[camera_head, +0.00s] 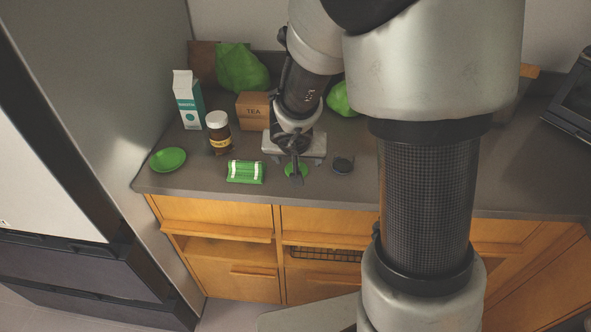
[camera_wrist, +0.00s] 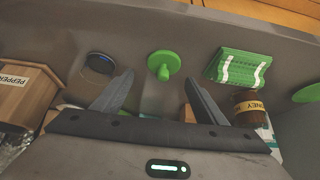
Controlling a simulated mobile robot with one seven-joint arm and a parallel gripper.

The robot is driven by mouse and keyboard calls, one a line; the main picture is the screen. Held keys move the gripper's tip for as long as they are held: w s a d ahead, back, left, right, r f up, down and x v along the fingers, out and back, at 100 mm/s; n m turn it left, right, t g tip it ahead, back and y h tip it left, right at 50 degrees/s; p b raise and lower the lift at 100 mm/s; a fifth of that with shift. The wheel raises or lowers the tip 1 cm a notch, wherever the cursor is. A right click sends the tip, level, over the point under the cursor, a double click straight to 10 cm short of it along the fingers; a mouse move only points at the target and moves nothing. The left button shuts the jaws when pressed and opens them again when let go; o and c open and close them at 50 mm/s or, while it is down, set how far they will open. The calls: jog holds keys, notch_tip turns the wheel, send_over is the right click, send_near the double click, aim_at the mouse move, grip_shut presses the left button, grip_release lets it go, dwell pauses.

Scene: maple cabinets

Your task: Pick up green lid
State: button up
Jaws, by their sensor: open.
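The green lid (camera_wrist: 163,63) is a small round disc with a raised knob, lying on the dark countertop. In the wrist view it shows in the gap between the fingertips and a little beyond them. My gripper (camera_wrist: 157,77) is open with nothing between its fingers. In the head view my gripper (camera_head: 297,173) is over the lid (camera_head: 290,170) and partly hides it. The exact height of the fingers above the lid is hard to tell.
A green-and-white packet (camera_head: 245,172) lies left of the lid, with a green dish (camera_head: 167,159) farther left. A dark round item (camera_head: 343,164) lies close on the right. A brown jar (camera_head: 218,132), a carton (camera_head: 187,99) and a tea box (camera_head: 254,110) stand behind.

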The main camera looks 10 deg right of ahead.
jog(key=x, duration=0.1)
jog(key=b+x, duration=0.1)
jog(key=x, duration=0.1)
jog(key=shift+w+a+f+b, duration=0.15)
jog(key=shift+w+a+b, duration=0.05)
jog(key=shift+a+b, duration=0.1)
jog(key=shift+w+d+f, duration=0.2)
jog(key=shift+w+f, duration=0.1)
jog(key=shift+r, duration=0.1)
jog(key=c, duration=1.1)
notch_tip(320, 180, up, 10)
jog(key=p, duration=0.9)
